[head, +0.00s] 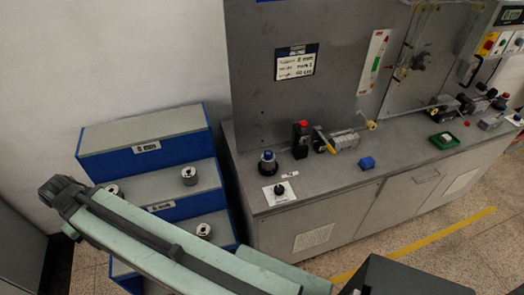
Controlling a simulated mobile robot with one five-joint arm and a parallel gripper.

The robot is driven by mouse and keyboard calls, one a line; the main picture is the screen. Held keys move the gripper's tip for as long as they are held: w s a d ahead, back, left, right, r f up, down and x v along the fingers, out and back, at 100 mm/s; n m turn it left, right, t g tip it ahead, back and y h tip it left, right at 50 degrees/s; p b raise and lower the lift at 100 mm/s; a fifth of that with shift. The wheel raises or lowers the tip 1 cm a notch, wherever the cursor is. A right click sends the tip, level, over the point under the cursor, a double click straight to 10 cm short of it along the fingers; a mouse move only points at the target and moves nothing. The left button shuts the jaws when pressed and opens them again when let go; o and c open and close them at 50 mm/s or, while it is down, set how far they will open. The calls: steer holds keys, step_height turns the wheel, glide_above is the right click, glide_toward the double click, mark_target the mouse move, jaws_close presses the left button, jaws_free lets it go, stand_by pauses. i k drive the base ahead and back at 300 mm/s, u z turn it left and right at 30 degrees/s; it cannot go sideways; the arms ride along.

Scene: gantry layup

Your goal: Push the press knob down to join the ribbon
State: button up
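Several knob-like parts stand at the left end of the grey bench (232,165). A dark knob with a blue top (268,162) stands upright on a round base. A small black knob (279,190) sits on a white plate in front of it. A black upright device with a red top (300,138) stands behind and to the right, beside a yellow lever (324,139) and a grey block (345,141). I cannot tell for certain which is the press knob. No ribbon can be made out clearly. My arm crosses the lower left, away from the bench; my gripper's fingers do not show.
A blue and grey stepped rack (143,132) holding metal spools (189,176) stands left of the bench, partly behind my arm. A blue block (367,162) and a green tray (445,140) lie on the bench. A yellow line (440,238) marks the floor in front.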

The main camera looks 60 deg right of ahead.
mark_target(303, 123)
steer(key=z, duration=1.65)
